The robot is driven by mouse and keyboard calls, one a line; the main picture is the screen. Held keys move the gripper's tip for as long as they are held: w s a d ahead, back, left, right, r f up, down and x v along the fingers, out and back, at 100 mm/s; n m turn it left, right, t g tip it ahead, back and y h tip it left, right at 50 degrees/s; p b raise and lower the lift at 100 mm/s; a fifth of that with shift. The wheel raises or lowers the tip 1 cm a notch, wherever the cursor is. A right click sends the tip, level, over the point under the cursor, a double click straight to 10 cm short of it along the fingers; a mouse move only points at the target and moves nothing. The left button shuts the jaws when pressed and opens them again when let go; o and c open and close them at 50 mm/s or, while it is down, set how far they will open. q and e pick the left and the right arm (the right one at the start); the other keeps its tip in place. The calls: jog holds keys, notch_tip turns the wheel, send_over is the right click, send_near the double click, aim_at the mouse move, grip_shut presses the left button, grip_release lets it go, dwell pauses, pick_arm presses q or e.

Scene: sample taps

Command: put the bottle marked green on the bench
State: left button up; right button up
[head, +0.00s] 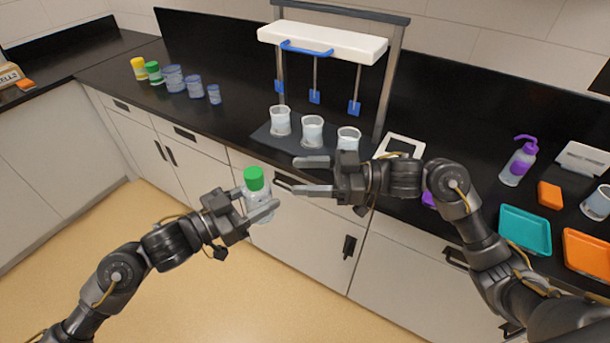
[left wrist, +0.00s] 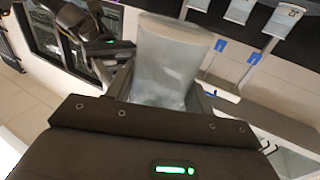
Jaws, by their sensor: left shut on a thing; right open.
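A clear bottle with a green cap (head: 254,180) is held upright by my left gripper (head: 257,205), in front of the bench's cabinet doors. My left gripper is shut on its body. The left wrist view shows the bottle's translucent body (left wrist: 172,62) between the fingers; its cap cannot be made out there. The bench (head: 240,112) is a black worktop behind both grippers. My right gripper (head: 312,176) is open and empty near the bench's front edge, right of the held bottle. A second green-capped container (head: 154,72) stands at the bench's far left.
A yellow-capped container (head: 139,68) and several blue-tinted beakers (head: 173,78) stand at the left. Three beakers (head: 312,131) sit on a dark mat below the tap stand (head: 322,42). Teal (head: 525,231) and orange trays lie right. The worktop between beaker groups is clear.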

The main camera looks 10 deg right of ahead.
aim_at(245, 178)
jog(key=a, duration=0.8)
jog(key=w+a, duration=0.1)
jog(key=a, duration=0.3)
jog(key=shift+r, duration=0.35)
jog(key=c, duration=1.1)
pick_arm(q)
jog(key=o, duration=1.1)
jog(key=shift+c, duration=0.2)
jog(key=shift+a, duration=0.1)
